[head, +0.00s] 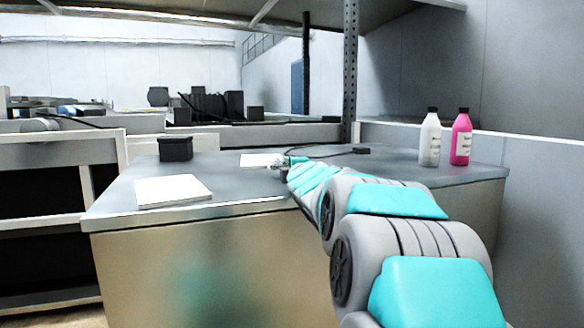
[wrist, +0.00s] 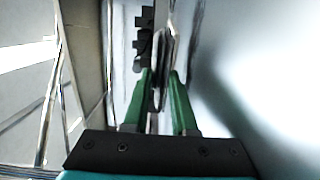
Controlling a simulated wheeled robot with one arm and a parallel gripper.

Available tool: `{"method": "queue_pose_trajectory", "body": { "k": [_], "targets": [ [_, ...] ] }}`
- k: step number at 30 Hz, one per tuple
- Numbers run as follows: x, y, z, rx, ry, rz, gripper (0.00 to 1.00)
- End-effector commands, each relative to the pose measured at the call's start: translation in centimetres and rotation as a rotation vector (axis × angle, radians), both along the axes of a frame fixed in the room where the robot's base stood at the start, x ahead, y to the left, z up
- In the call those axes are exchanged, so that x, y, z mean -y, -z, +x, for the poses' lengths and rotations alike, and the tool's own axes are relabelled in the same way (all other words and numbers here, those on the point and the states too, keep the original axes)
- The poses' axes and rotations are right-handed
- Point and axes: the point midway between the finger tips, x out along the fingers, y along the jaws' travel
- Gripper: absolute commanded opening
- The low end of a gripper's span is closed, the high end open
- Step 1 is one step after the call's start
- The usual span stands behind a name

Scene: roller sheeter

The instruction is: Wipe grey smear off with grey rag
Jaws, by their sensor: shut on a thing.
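My gripper (head: 281,164) is at the far end of my outstretched arm, over the grey worktop (head: 232,190), close to a white flat sheet (head: 259,160). In the wrist view, the two green fingers of my gripper (wrist: 162,75) are close together on a thin, greyish, edge-on thing, which looks like the grey rag (wrist: 160,50). It stretches forward beyond the fingertips, and its full shape cannot be told. In the head view the rag is too small or hidden to make out. I cannot make out a grey smear in either view.
A white flat block (head: 173,191) lies at the worktop's front left, with a black box (head: 175,148) behind it. A white bottle (head: 430,138) and a pink bottle (head: 461,137) stand at the right. A dark cable (head: 325,152) lies behind my gripper. A perforated post (head: 351,70) rises at the back.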

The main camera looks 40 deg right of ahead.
Motion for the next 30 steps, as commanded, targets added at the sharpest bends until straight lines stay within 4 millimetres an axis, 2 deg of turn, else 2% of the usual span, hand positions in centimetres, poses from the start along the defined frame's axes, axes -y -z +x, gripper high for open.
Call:
{"method": "queue_pose_trajectory", "body": {
  "k": [1, 16, 26, 30],
  "targets": [
    [0.2, 1.2, 0.3, -0.018, 0.002, 0.009, 0.00],
    [1.0, 0.1, 3.3, -0.006, 0.003, 0.001, 0.00],
    [0.9, -0.4, 3.3, 0.001, 0.002, -0.001, 0.00],
    [0.9, -1.3, 3.3, 0.003, 0.002, -0.002, 0.00]
  ]
}}
